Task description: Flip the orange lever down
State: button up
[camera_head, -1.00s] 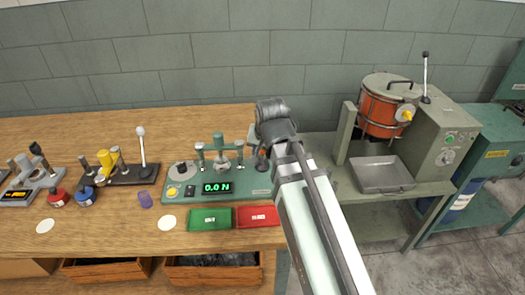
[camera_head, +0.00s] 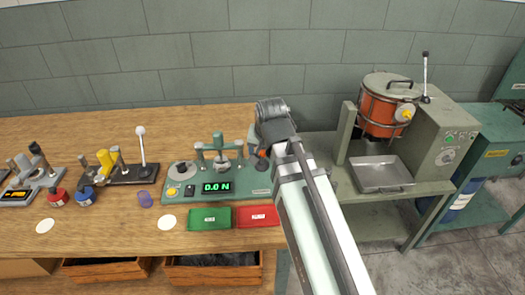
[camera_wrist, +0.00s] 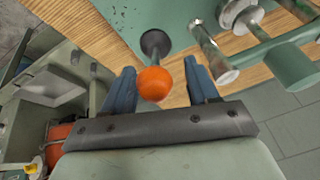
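The orange lever's ball knob (camera_wrist: 154,83) sits between the two blue fingers of my gripper (camera_wrist: 161,88) in the wrist view, near the fingertips. Gaps show on both sides of the knob, so the fingers are open around it. The lever's dark round base (camera_wrist: 155,43) is on the green tester plate (camera_wrist: 125,10). In the head view a small part of the orange knob (camera_head: 262,153) shows at the right end of the green tester (camera_head: 235,190). My gripper is mostly hidden behind my arm there.
The tester's metal posts (camera_wrist: 212,52) stand close to the right of the knob in the wrist view. Green (camera_head: 210,227) and red (camera_head: 258,224) trays lie in front of the tester. A grey-green machine with an orange drum (camera_head: 384,112) stands to the right.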

jog(key=a+v, duration=0.1)
jog(key=v, duration=1.2)
jog(key=shift+d+r, duration=0.4)
jog(key=shift+d, duration=0.1)
jog(key=shift+s, duration=0.1)
